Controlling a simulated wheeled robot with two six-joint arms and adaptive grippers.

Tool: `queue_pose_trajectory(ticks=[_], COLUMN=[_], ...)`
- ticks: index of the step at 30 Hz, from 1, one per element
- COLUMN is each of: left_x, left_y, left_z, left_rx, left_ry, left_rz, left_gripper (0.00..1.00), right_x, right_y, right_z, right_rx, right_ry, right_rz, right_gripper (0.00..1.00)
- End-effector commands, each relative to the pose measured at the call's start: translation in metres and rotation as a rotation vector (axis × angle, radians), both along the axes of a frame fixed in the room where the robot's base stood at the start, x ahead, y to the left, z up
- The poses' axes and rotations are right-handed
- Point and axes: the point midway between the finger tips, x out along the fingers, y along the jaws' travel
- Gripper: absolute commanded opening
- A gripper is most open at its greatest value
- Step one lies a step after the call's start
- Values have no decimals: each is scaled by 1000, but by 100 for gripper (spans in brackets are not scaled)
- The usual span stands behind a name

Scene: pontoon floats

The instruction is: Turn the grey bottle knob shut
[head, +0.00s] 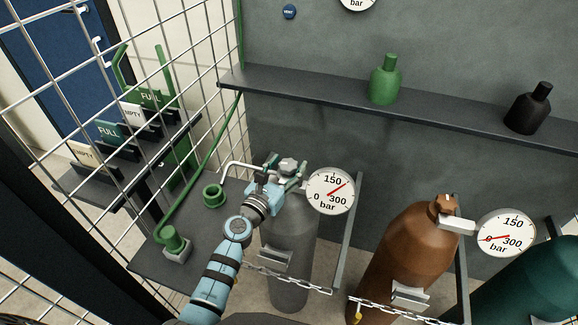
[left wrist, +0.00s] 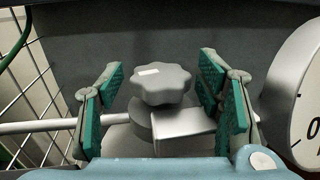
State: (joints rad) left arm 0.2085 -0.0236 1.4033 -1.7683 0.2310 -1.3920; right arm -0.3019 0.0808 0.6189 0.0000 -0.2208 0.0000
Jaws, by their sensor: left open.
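The grey bottle (head: 289,250) stands chained in front of the grey wall. Its grey lobed knob (left wrist: 161,85) has a small white mark on top and sits on the valve; it also shows in the head view (head: 288,165). My left gripper (head: 282,173) is at the valve; in the left wrist view its green-padded fingers (left wrist: 160,88) stand open on both sides of the knob, with gaps and no contact visible. The grey bottle's gauge (head: 330,191) is right of the gripper. My right gripper is not in view.
A brown bottle (head: 405,255) with its own gauge (head: 506,232) stands to the right, and a teal bottle (head: 530,285) beyond it. A shelf (head: 440,112) runs above. A wire mesh fence (head: 200,60) and a dark bench (head: 150,262) are on the left.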

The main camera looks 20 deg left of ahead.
Motion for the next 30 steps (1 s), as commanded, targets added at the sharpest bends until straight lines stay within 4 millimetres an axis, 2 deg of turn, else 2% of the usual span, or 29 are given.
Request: queue_pose_trajectory(ticks=[4,11,20,26,30], left_x=[11,12,11,13,13], left_y=[-3,-3,-3,-1,-1], left_z=[-1,0,0,-3,-8], left_rx=[0,0,0,3,4], left_ry=[1,0,1,-3,-5], left_rz=[0,0,0,-61,-263], left_gripper=[60,60,13,12,12], right_x=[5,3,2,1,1], right_y=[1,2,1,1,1], right_z=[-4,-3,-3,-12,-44], right_rx=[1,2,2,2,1], right_ry=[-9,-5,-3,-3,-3], right_rz=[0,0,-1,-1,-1], right_gripper=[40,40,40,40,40])
